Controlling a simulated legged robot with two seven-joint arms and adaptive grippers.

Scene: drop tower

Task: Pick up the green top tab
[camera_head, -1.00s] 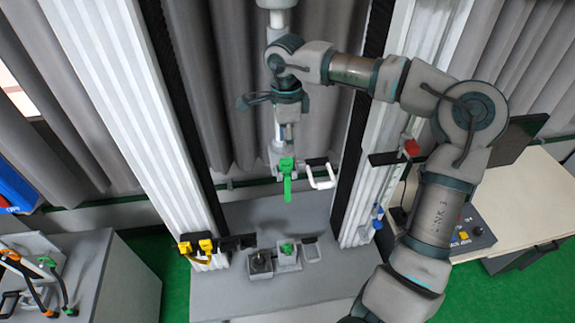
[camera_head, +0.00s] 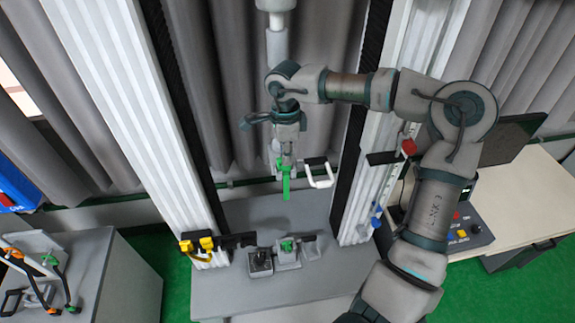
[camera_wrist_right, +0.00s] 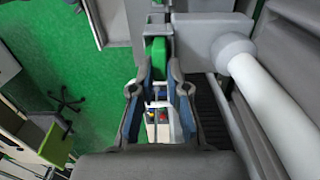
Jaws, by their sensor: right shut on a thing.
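The green top tab (camera_head: 286,184) hangs as a narrow strip at the upper fixture between the two columns. A white loop handle (camera_head: 319,177) sits just right of it. My right gripper (camera_head: 286,160) reaches down from above to the upper end of the tab and is shut on it. In the right wrist view the green tab (camera_wrist_right: 157,56) shows at the ends of my right fingers (camera_wrist_right: 162,82); its gripped part is partly hidden. My left gripper is in neither view.
Below, a grey fixture with another green tab (camera_head: 287,245) stands on the grey base (camera_head: 270,215). Yellow clips (camera_head: 197,244) are on the left column, a red part (camera_head: 408,146) on the right. A control box (camera_head: 462,236) sits on the right table.

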